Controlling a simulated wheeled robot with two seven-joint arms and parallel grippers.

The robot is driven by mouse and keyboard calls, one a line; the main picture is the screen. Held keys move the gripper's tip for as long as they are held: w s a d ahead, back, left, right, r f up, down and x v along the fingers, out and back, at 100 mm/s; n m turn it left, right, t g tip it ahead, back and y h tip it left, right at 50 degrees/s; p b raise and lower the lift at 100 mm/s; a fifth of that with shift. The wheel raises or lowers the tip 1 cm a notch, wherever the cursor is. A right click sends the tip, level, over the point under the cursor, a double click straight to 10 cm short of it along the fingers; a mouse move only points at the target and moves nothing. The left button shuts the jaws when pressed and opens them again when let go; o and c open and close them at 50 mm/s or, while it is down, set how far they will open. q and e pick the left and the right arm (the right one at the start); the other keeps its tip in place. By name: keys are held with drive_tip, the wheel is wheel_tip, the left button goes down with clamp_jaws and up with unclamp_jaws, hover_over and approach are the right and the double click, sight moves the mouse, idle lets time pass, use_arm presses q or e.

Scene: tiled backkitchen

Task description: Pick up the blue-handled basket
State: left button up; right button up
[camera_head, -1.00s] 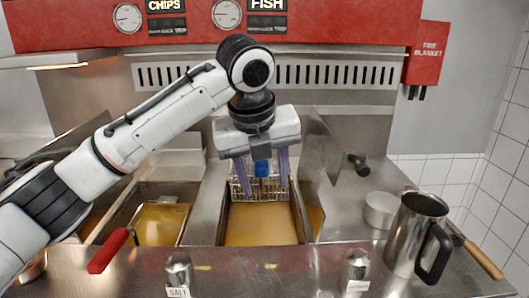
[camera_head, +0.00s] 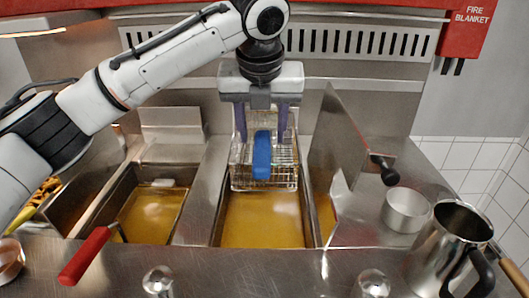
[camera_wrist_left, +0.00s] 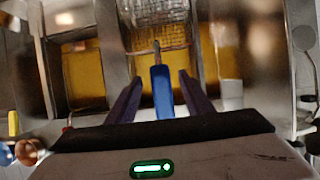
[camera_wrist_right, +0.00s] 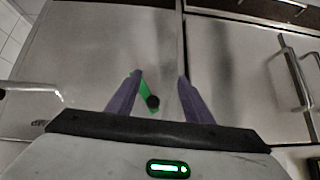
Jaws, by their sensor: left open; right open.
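The wire basket (camera_head: 282,172) with the blue handle (camera_head: 262,155) sits at the back of the middle fryer vat, above yellow oil. My left gripper (camera_head: 262,128) is open at the handle, with one purple finger on each side. In the left wrist view the blue handle (camera_wrist_left: 162,92) stands between the open fingers (camera_wrist_left: 160,98), with visible gaps on both sides, and the wire mesh lies beyond it. My right gripper (camera_wrist_right: 158,90) is open; in the right wrist view it faces metal cabinet fronts, and it is out of the head view.
A red handle (camera_head: 86,256) sticks out from the left vat (camera_head: 150,215). A metal divider (camera_head: 335,150) stands right of the middle vat. A small steel pot (camera_head: 406,210) and a steel jug (camera_head: 448,250) stand on the right counter. Two shakers are at the front edge.

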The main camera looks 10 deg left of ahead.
use_arm(q)
drive_tip(key=shift+x, duration=1.95)
drive_tip(key=shift+r, duration=0.1)
clamp_jaws()
